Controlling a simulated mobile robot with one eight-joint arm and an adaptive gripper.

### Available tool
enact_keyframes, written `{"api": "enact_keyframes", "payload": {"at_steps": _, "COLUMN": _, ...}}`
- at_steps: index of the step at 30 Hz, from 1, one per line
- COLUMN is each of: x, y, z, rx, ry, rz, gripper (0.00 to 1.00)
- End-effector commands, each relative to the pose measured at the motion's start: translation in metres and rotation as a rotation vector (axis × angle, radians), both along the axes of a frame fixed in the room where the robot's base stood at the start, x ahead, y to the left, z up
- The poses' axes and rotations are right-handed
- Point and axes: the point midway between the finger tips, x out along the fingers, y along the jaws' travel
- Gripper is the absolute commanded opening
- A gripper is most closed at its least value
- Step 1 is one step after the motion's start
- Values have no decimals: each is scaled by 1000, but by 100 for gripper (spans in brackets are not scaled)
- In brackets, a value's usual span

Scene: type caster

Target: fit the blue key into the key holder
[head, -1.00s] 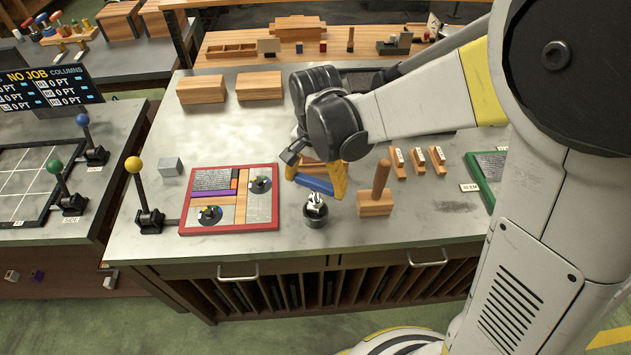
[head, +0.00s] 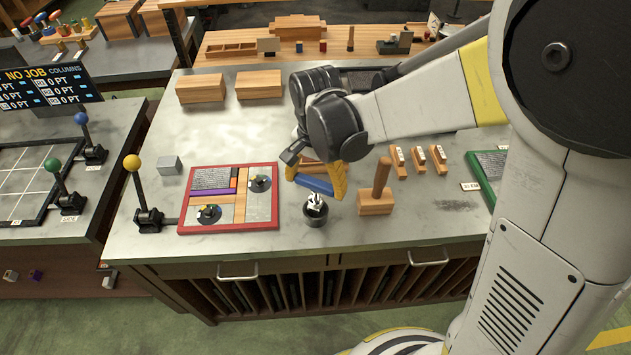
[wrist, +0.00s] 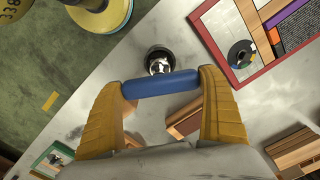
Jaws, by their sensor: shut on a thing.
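My gripper (head: 315,182) is over the table, its yellow fingers shut on a blue bar that looks like the blue key (head: 314,186). In the wrist view the blue key (wrist: 162,84) lies crosswise between the two fingers of my gripper (wrist: 163,86). A small round black cup with a white and dark piece in it, possibly the key holder (head: 316,211), stands on the table just in front of the key. This possible key holder also shows in the wrist view (wrist: 159,61), just beyond the key and partly behind it. I cannot tell for certain that it is the holder.
A red-framed tray (head: 279,190) lies left of the cup, with lever stand (head: 148,218) beyond it. A wooden block with an upright handle (head: 376,203) stands close on the right. Several small wooden pieces (head: 418,160) are farther right. The table's front edge is near.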

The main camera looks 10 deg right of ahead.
Motion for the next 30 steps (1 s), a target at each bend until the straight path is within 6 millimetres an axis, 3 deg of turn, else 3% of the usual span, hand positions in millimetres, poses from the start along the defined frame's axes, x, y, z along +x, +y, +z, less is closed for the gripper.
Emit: {"api": "enact_keyframes", "payload": {"at_steps": 30, "x": 0, "y": 0, "z": -26, "rx": 0, "ry": 0, "rz": 0, "gripper": 48}}
